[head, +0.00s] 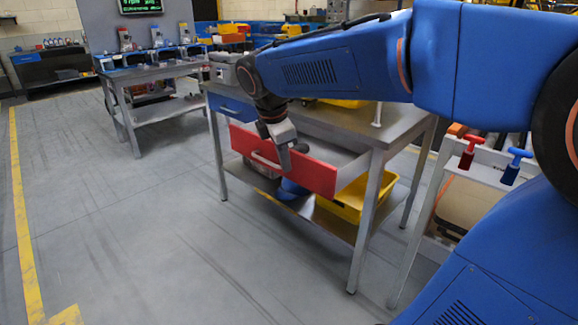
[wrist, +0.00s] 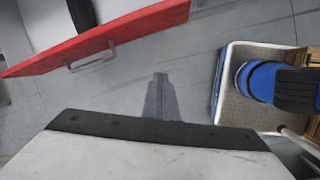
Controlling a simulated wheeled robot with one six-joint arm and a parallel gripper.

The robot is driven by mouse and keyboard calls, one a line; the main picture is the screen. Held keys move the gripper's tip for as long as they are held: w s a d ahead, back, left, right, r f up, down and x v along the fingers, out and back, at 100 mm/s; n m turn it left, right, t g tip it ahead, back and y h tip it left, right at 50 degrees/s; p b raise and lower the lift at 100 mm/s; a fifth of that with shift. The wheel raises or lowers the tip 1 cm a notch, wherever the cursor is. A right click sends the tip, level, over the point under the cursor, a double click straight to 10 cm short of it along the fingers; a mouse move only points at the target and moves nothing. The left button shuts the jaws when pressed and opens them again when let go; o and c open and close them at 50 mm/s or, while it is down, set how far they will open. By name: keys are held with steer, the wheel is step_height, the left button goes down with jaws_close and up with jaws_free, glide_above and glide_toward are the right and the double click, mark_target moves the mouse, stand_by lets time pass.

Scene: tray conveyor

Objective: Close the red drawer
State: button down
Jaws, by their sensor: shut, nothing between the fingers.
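The red drawer (head: 315,176) stands pulled out from under the top of the grey workbench, and its pale inside shows behind the front. Its front carries a light bar handle (head: 265,160). My gripper (head: 286,160) is shut and empty, pointing down and overlapping the drawer front in the head view, just right of the handle. In the wrist view the red drawer front (wrist: 120,30) and its handle (wrist: 92,56) lie at the upper left. My shut fingers (wrist: 160,85) appear there over the floor, apart from the drawer front. Whether the gripper touches the drawer is unclear.
The workbench (head: 390,128) has a blue drawer (head: 232,106), shut, left of the red one. A yellow bin (head: 350,202) sits on its lower shelf. A stand with red and blue handles (head: 488,165) is at the right. The floor (head: 140,220) at left is clear.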

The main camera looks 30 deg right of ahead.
steer(key=w+a+n+h, duration=0.1)
steer(key=w+n, duration=0.4)
steer(key=w, duration=0.2)
steer(key=w+d+f, duration=0.3)
steer(key=d+f, duration=0.4)
steer(key=f, duration=0.1)
steer(key=shift+d+f, duration=0.15)
stand_by(0.4)
glide_above(329, 160)
steer(key=shift+w, duration=0.2)
steer(key=shift+w+d, duration=0.15)
steer(key=shift+d, duration=0.25)
steer(key=shift+w+d+r, duration=0.1)
steer(key=shift+r, duration=0.1)
